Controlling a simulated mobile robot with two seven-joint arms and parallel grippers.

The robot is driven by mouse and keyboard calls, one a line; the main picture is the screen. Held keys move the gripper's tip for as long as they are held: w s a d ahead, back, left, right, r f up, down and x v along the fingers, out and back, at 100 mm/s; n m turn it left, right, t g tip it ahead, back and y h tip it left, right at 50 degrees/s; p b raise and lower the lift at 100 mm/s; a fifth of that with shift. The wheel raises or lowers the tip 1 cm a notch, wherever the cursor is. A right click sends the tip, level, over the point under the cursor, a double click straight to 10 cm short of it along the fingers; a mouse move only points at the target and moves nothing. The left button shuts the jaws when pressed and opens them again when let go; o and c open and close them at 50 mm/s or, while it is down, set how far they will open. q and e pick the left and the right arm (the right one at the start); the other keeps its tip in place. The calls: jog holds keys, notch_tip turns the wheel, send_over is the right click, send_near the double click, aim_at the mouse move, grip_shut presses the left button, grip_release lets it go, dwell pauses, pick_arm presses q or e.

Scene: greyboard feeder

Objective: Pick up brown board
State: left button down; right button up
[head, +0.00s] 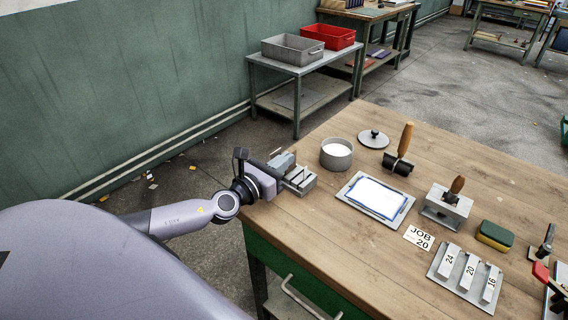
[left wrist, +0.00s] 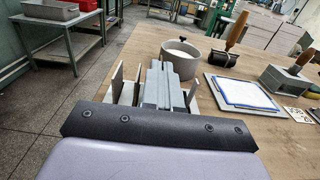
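My left gripper (head: 278,172) is at the near left edge of the wooden table, right against a small grey metal block-like fixture (head: 301,181). In the left wrist view, thin upright finger-like plates stand apart beyond the dark palm bar of the left gripper (left wrist: 155,92), with the grey fixture (left wrist: 157,84) between them. The gripper looks open. A thin, pale brownish upright piece (left wrist: 138,84) shows beside the fixture; I cannot tell whether it is the brown board. No brown board is clearly visible in the head view. My right gripper is not in view.
A round grey pot (head: 336,154) with white contents stands just beyond the fixture. A grey tray with a white, blue-edged sheet (head: 376,195) lies to its right. A brush roller (head: 399,158), a wood-knobbed block (head: 448,205) and numbered strips (head: 469,271) lie farther right.

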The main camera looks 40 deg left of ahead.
pick_arm(q)
notch_tip(320, 180, up, 21)
jog(key=f+b, duration=0.3)
jog(key=f, duration=0.6)
jog(key=f+b, duration=0.3)
jog(key=f, duration=0.7)
jog(key=shift+s+a+f+b, duration=0.1)
jog(key=shift+s+f+b, duration=0.1)
jog(key=shift+f+b, duration=0.1)
jog(key=shift+f, duration=0.15)
